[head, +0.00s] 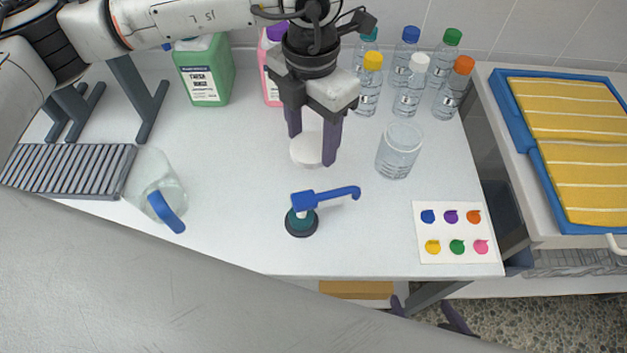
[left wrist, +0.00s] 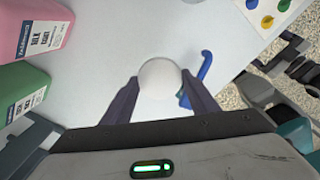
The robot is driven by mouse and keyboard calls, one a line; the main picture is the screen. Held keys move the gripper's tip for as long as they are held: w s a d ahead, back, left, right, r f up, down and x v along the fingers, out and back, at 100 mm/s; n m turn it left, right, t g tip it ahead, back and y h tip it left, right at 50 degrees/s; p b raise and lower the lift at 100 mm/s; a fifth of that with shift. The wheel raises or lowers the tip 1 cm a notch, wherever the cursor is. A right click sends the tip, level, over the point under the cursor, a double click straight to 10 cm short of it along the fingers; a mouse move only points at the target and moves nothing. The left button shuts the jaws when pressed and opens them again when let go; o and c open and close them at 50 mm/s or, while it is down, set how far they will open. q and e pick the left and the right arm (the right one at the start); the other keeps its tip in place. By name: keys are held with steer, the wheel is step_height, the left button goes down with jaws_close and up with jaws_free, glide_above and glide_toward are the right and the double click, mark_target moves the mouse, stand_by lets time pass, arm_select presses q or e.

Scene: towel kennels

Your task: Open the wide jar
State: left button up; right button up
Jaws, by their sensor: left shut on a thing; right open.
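The wide jar (head: 397,157) is clear with a printed label and stands upright right of the table's middle. No white lid shows on its mouth. My left gripper (head: 314,150) is to the left of the jar, apart from it, pointing down. It is shut on a round white lid (head: 304,152), which also shows between the fingers in the left wrist view (left wrist: 160,80). I cannot tell whether the lid touches the table. My right gripper (head: 427,312) is open and empty, low beyond the table's front edge.
Several capped bottles (head: 410,88) stand behind the jar. A blue-handled tool (head: 325,197) on a dark round base is in front of the lid. A jug (head: 155,185) is at left, a colour-dot card (head: 457,232) at front right. Free table lies between lid and jar.

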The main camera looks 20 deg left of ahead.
mark_target(313, 183)
arm_select(q)
steer(key=shift+d+f+n, duration=0.15)
steer(key=shift+n, duration=0.25)
steer(key=shift+f, duration=0.35)
steer(key=shift+f+p, duration=0.4)
steer(key=shift+f, duration=4.35)
steer(key=o, duration=1.2)
steer(key=shift+c, duration=0.2)
steer(key=shift+r, duration=0.1)
step_height(313, 183, up, 12)
steer(key=shift+r+b, duration=0.1)
steer(key=shift+b, duration=0.2)
steer(key=shift+s, duration=0.1)
